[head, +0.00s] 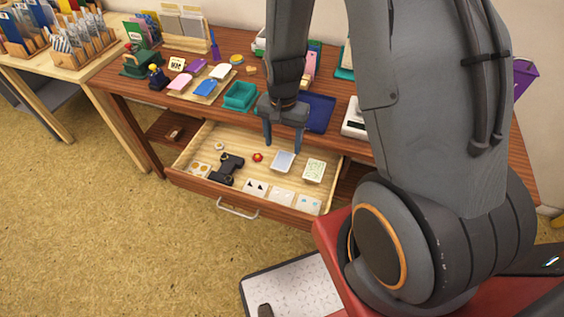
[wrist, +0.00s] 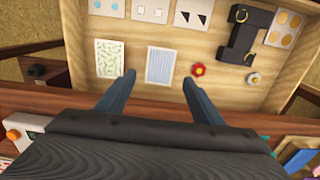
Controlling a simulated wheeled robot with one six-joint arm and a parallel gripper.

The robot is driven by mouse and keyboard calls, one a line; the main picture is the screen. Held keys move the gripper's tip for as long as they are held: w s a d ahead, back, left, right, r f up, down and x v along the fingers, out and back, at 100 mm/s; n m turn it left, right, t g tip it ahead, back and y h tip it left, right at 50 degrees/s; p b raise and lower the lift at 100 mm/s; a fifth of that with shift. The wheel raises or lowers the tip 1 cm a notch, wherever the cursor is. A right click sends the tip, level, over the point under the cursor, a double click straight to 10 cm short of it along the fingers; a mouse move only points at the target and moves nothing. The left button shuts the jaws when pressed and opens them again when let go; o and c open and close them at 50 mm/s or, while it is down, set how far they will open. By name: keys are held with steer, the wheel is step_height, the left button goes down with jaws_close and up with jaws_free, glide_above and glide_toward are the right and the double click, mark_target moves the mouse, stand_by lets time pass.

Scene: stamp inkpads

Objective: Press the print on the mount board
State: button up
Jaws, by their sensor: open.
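My gripper (head: 283,150) is open and empty, pointing down over the back part of the open drawer. In the wrist view its fingers (wrist: 159,80) show on either side of the near end of a blue-striped card (wrist: 162,64). That card (head: 283,161) lies flat in the drawer. A green-patterned card (head: 314,170) lies beside it on the right in the head view, and on the left in the wrist view (wrist: 110,58). I cannot tell which flat piece is the print or which is the mount board.
The drawer (head: 238,207) also holds a black tool (head: 226,168), a red flower-shaped piece (head: 257,157), an orange-dotted card (wrist: 285,28) and a triangle card (wrist: 196,13). A teal tray (head: 240,96) and a dark blue tray (head: 320,112) stand on the desk above.

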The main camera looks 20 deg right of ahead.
mark_target(283, 161)
step_height(283, 161, down, 7)
steer(key=b, duration=0.4)
steer(key=shift+b, duration=0.3)
steer(key=shift+c, duration=0.4)
steer(key=c, duration=0.6)
step_height(283, 161, up, 7)
steer(key=p, duration=0.6)
steer(key=shift+r, duration=0.15)
